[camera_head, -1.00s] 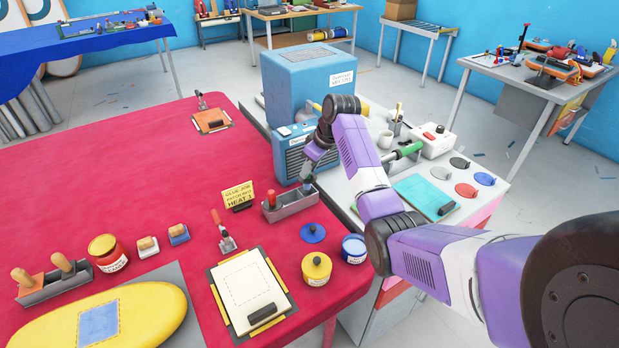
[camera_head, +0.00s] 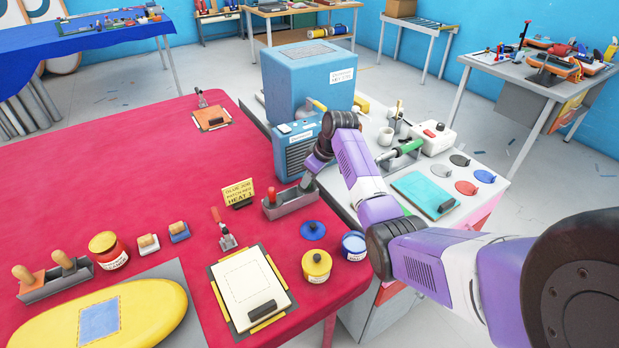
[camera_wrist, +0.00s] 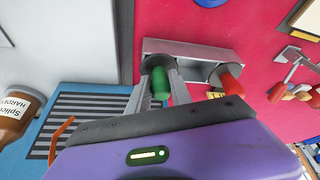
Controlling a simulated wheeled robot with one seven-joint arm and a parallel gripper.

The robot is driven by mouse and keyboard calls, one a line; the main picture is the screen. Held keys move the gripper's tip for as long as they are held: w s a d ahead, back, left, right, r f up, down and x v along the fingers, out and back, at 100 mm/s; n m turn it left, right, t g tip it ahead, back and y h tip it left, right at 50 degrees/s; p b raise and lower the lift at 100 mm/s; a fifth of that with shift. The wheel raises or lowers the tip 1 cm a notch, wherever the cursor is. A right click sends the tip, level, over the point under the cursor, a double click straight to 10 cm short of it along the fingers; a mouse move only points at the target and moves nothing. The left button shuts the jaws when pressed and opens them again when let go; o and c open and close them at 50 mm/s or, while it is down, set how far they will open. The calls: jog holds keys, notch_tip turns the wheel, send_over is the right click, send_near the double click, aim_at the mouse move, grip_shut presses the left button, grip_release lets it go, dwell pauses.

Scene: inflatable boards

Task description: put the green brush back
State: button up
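The green brush shows as a green handle (camera_wrist: 160,84) in the wrist view, pointing up towards the camera. It stands in line with the left slot of a grey holder (camera_wrist: 190,50) on the red table. The holder also shows in the head view (camera_head: 294,206). A red-handled brush (camera_wrist: 229,82) is in the right slot. My gripper (camera_wrist: 160,88) points down over the left slot, one finger on each side of the green handle. Whether the fingers touch the handle is unclear. In the head view my wrist hides the green brush; its lower end is hidden.
A yellow sign (camera_head: 239,193) stands just left of the holder, and a blue lid (camera_head: 313,231) lies in front. A blue heater box (camera_head: 297,150) stands close behind my gripper. A yellow tin (camera_head: 316,266) and a blue-and-white tin (camera_head: 354,246) stand nearer.

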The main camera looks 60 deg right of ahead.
jog(key=o, duration=0.4)
jog(key=shift+r, duration=0.3)
jog(key=v, duration=1.2)
jog(key=shift+r+b, duration=0.25)
jog(key=shift+b, duration=0.05)
jog(key=shift+w, duration=0.1)
